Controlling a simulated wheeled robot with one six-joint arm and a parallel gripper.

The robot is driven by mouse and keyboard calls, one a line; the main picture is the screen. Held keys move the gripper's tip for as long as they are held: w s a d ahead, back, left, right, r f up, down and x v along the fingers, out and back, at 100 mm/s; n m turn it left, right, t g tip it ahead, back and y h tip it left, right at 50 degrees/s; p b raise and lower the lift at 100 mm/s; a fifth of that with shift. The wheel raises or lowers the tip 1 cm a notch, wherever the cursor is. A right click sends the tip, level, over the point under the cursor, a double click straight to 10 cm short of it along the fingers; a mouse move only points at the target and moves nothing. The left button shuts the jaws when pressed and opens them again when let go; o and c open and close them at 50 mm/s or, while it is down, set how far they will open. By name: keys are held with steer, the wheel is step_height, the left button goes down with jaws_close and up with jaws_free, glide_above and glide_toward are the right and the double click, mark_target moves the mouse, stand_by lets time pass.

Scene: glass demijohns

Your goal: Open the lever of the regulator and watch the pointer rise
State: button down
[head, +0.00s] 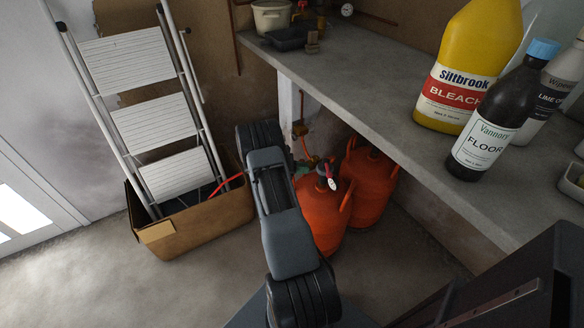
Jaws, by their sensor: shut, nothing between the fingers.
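Two orange gas bottles stand on the floor under the bench, a front one (322,222) and one behind it to the right (370,185). A small dark regulator (325,171) sits on top of the front bottle, with a small white and red part that looks like its lever (331,183). I cannot tell the lever's position. My arm crosses the middle and covers part of the front bottle. My gripper does not show.
A grey bench (385,120) runs above the bottles, holding a yellow bleach bottle (460,60) and a dark floor cleaner bottle (492,125). A cardboard box (195,228) and white step ladder (150,105) stand left. The floor at lower left is clear.

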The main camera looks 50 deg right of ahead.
mark_target(327, 170)
steer(key=x, duration=0.6)
steer(key=shift+s+d, duration=0.15)
steer(key=shift+s, duration=0.1)
steer(key=shift+f, duration=0.1)
steer(key=shift+w, duration=0.1)
